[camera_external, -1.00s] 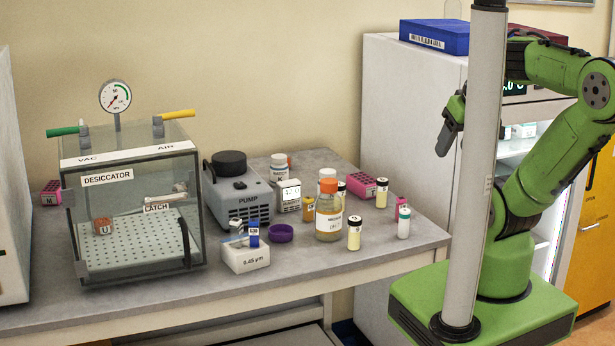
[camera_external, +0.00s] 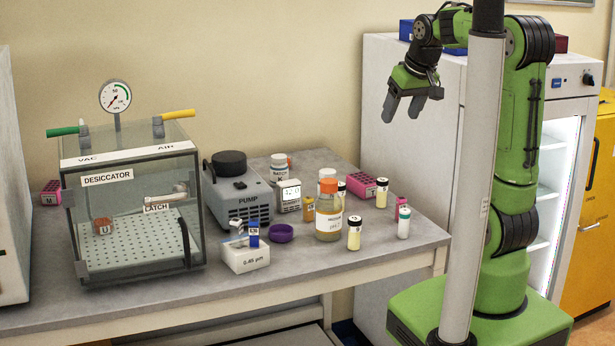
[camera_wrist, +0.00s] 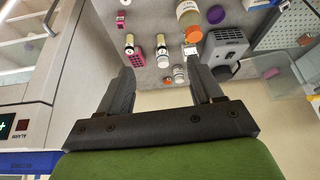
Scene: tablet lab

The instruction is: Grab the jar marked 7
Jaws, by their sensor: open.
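Several small jars stand on the grey bench; the mark 7 is not legible on any of them. One pale yellow jar with a black cap (camera_external: 354,235) stands near the front edge. A similar black-capped jar (camera_external: 382,194) stands further back, beside the pink rack. Two yellow jars with dark caps also show in the wrist view, one near the rack (camera_wrist: 129,46) and one closer to the middle (camera_wrist: 162,56). My gripper (camera_external: 402,112) is open and empty, above the bench's back right; its fingers frame the jars in the wrist view (camera_wrist: 161,72).
An orange-capped bottle (camera_external: 328,220) stands among the jars, left of the front one. A pink rack (camera_external: 360,185), pump (camera_external: 240,200), purple dish (camera_external: 281,233) and desiccator (camera_external: 130,225) are also on the bench. A tall fridge (camera_external: 390,150) stands behind it.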

